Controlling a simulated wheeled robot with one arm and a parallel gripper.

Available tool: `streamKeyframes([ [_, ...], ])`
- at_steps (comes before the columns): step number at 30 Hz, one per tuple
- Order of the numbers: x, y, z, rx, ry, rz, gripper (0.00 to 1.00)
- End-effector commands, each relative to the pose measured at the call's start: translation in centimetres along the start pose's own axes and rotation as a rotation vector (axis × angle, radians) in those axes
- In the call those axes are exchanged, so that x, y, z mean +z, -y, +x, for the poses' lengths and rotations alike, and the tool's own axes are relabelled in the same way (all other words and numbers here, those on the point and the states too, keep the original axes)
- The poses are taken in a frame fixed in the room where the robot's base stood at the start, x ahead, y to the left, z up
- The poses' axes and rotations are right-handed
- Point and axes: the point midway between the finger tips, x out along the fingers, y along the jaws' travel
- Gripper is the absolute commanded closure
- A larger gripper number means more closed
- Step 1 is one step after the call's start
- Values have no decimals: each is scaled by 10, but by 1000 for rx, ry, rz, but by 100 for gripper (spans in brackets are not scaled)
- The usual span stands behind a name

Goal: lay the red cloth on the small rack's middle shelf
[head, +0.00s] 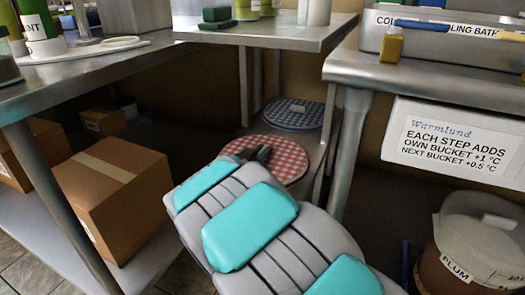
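A red-and-white checked cloth (284,148) shows as a flat round shape, low down under the metal table in the middle. I cannot tell whether it lies on a shelf or covers a bucket. My gripper (261,153) is a small dark shape at the far end of my grey and teal arm, over or against the cloth's left part. My arm hides the cloth's near left side and most of the gripper. I cannot see whether the fingers are open or shut, or whether they touch the cloth. I cannot clearly make out a small rack with a middle shelf.
A blue checked round cover (292,115) lies behind the red cloth. A metal tabletop (270,32) with a thin post hangs over both. Cardboard boxes (120,192) stand on the left lower shelf. A bucket labelled PLUM (475,250) and a Warmlund sign (455,145) are at right.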

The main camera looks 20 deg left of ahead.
Motion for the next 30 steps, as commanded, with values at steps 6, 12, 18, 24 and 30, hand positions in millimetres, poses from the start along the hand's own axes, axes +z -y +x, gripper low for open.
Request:
streamKeyframes([
  [6,0,0,0,0,0,0,57],
  [12,0,0,0,0,0,0,57],
  [18,-2,1,-14,-3,2,-1,57],
  [24,-5,2,-48,-6,-1,1,57],
  [30,-2,2,-84,-5,2,-1,57],
])
